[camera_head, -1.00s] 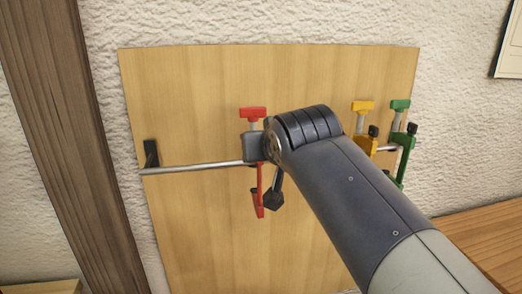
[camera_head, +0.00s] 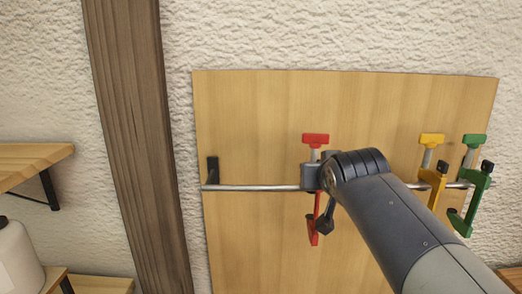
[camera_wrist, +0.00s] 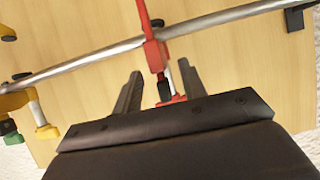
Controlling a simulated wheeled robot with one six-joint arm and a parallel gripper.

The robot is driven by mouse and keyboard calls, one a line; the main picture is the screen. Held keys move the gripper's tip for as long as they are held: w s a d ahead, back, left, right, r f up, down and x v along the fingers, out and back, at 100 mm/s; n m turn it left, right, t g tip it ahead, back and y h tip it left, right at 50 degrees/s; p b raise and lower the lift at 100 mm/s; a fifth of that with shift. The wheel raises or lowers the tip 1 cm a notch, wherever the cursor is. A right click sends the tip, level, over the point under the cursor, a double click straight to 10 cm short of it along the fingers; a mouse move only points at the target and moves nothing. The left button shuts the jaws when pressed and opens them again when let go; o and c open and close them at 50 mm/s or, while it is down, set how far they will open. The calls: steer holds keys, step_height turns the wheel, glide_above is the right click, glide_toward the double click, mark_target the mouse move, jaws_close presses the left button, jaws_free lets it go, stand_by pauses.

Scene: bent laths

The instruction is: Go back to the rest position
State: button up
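A red clamp (camera_head: 316,140) hangs on a metal rail (camera_head: 250,188) in front of a wooden board. My gripper (camera_wrist: 159,70) is at this clamp. In the wrist view its two dark fingers are apart, one on each side of the clamp's red lower part (camera_wrist: 155,55), with gaps visible, so it looks open. In the head view my wrist hides much of the gripper and part of the clamp. A yellow clamp (camera_head: 432,175) and a green clamp (camera_head: 472,185) hang on the rail farther right.
The board (camera_head: 250,120) is on a rough white wall. A dark wooden post (camera_head: 135,130) stands left of it. Farther left are a wooden shelf (camera_head: 35,160) and a white container (camera_head: 18,262). The rail's left bracket (camera_head: 212,170) sticks out.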

steer(key=x, duration=0.4)
steer(key=shift+w+p, duration=0.1)
steer(key=shift+p, duration=0.25)
steer(key=shift+w+r+p, duration=0.15)
steer(key=shift+r+p, duration=0.55)
steer(key=shift+f, duration=0.1)
